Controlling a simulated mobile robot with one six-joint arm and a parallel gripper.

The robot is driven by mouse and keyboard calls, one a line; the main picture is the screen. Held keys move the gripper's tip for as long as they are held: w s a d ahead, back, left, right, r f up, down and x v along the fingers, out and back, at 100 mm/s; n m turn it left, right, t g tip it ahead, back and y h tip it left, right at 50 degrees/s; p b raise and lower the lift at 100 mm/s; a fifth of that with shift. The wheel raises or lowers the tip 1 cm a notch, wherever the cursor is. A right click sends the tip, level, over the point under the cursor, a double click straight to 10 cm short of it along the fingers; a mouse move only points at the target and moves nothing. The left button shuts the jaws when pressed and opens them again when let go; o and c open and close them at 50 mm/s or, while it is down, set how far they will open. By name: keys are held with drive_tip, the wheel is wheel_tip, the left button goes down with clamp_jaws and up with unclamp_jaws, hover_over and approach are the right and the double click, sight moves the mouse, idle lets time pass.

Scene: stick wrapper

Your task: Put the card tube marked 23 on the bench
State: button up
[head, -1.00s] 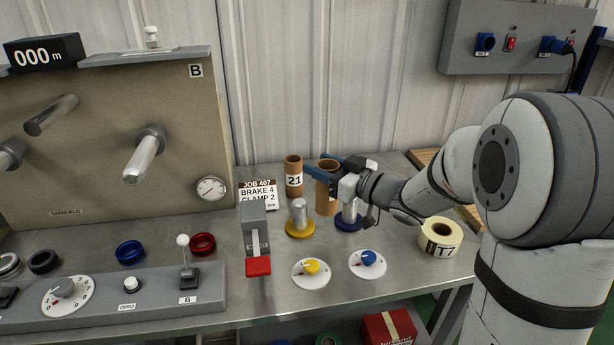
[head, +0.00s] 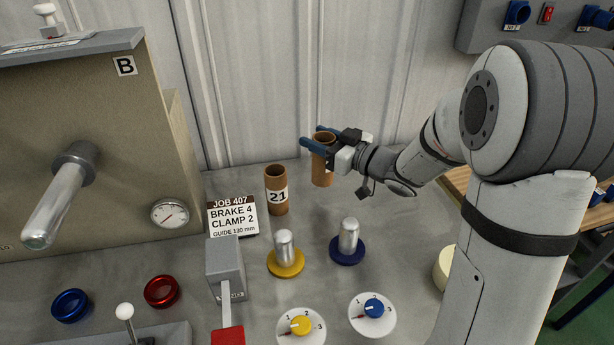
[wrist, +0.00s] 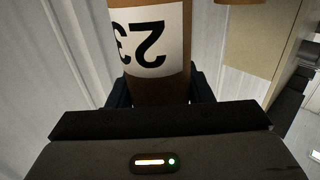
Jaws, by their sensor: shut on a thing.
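The card tube marked 23 (head: 321,170) is a brown open-topped tube, held upright in my gripper (head: 314,139) near the back of the bench (head: 220,285). In the wrist view the tube (wrist: 152,88) stands between the dark fingers (wrist: 160,88), its white label reading 23 upside down. My gripper is shut on it. I cannot tell whether its lower end touches the bench. A similar tube marked 21 (head: 276,190) stands on the bench to its left.
A yellow-based post (head: 285,250) and a blue-based post (head: 348,238) stand in front of the tubes. Two numbered dials (head: 372,315) lie nearer. A job card (head: 232,217) and grey lever box (head: 226,268) are left. The wall (head: 260,80) is close behind.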

sight(322, 177)
wheel_tip(322, 177, down, 7)
drive_tip(key=shift+a+r+b, duration=0.15)
drive_tip(key=shift+r+b, duration=0.05)
drive_tip(key=shift+b, duration=0.1)
drive_tip(key=shift+s+f, duration=0.1)
drive_tip(key=shift+f, duration=0.05)
drive_tip(key=shift+f, duration=0.15)
drive_tip(key=o, duration=1.2)
drive_tip(key=shift+o, duration=0.2)
